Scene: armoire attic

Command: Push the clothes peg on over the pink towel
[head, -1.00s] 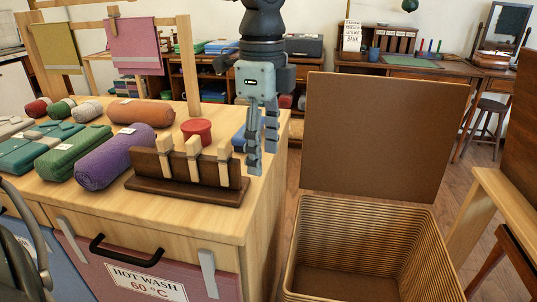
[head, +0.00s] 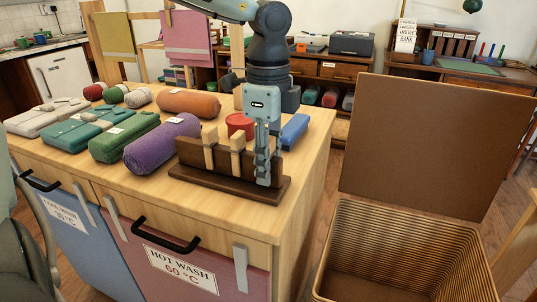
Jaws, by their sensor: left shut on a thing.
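The pink towel (head: 187,38) hangs over a wooden rail at the back left, with a pale wooden peg (head: 168,14) at its left edge. A dark brown peg rack (head: 200,182) stands on the near worktop. Two pale wooden clothes pegs (head: 210,148) (head: 237,150) show upright in it. My left gripper (head: 262,165) points down at the rack's right end. It is shut on a clothes peg there, which its fingers hide. My right gripper is not in view.
Rolled purple (head: 163,145) and green towels lie left of the rack. A red tub (head: 240,125) and a blue item (head: 294,130) stand behind it. An open wicker basket (head: 400,235) with a raised lid stands at right.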

